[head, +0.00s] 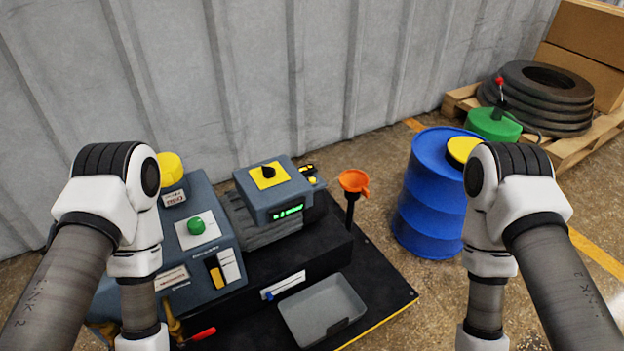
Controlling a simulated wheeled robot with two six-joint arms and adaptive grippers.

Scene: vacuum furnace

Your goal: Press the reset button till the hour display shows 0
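A small green-lit display (288,212) is on the front of a grey box on the machine; its characters are too small to read. A round green button (196,224) sits on a white plate on the grey cabinet at left; its label is too small to read. I cannot tell which control is the reset button. A black knob (268,172) on a yellow plate tops the box with the display. Small yellow-and-black parts (310,174) sit at that box's right side. Both my arms reach down past the bottom edge, and neither gripper shows.
A yellow round cap (170,170) stands on the cabinet behind the green button. An orange funnel (354,183) rises beside the machine. A grey tray (322,308) lies at its front. A blue barrel (431,195), stacked tires (546,92) and boxes on a pallet are at right.

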